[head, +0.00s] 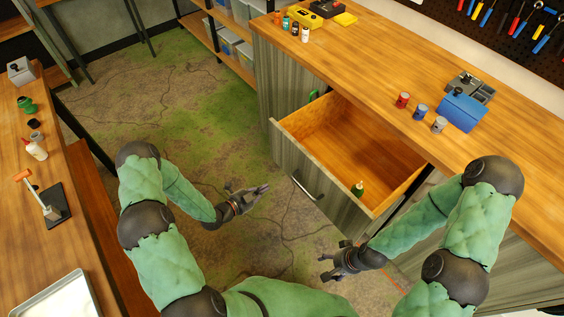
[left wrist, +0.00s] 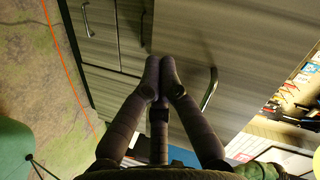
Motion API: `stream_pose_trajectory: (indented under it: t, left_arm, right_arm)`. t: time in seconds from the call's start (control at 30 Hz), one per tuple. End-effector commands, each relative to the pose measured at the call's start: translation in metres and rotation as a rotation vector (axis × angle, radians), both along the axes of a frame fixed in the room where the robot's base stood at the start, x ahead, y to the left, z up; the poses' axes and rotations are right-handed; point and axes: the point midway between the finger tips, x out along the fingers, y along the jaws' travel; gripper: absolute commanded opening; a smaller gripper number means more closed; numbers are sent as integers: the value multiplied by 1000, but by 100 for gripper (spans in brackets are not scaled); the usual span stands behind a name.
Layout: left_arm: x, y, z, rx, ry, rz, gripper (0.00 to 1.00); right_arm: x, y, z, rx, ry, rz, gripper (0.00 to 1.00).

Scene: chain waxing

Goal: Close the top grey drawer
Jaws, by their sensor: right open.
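The top grey drawer (head: 325,188) is pulled well out of the grey cabinet under the right-hand bench. Its wooden inside shows, with a small green bottle (head: 358,188) in the near corner. Its metal handle (head: 304,186) is on the front. My left gripper (head: 262,189) is in front of the drawer, to the left of the handle and apart from it. In the left wrist view its fingertips (left wrist: 160,62) are together with nothing between them, against a grey front with a handle (left wrist: 209,89). My right gripper (head: 326,266) is open and empty, below the drawer front in the head view.
The wooden bench (head: 400,60) carries several cans, a blue box (head: 461,112) and a yellow case (head: 310,15). A second bench (head: 50,240) stands at the left. The carpet (head: 170,100) between them is mostly clear, with thin dark lines across it.

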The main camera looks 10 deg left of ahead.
Motion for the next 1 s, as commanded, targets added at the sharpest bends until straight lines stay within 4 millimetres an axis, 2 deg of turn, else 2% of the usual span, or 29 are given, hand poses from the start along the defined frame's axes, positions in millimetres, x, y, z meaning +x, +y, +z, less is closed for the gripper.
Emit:
stream_pose_trajectory:
  t: [0.03, 0.2, 0.4, 0.57, 1.0]
  left_arm:
    - [-1, 10, 13, 60, -114, -33, 0]
    - [-12, 27, 39, 220, -425, -126, 0]
    - [-19, 31, 50, 289, -560, -162, 0]
    - [-7, 22, 49, 292, -565, -166, 0]
    - [56, -28, 48, 291, -561, -166, 0]
  right_arm:
    - [0, 0, 8, 0, 0, 0, 68]
    - [0, 0, 16, 0, 0, 0, 68]
    - [0, 0, 18, 0, 0, 0, 68]
    - [0, 0, 15, 0, 0, 0, 68]
    - [0, 0, 2, 0, 0, 0, 68]
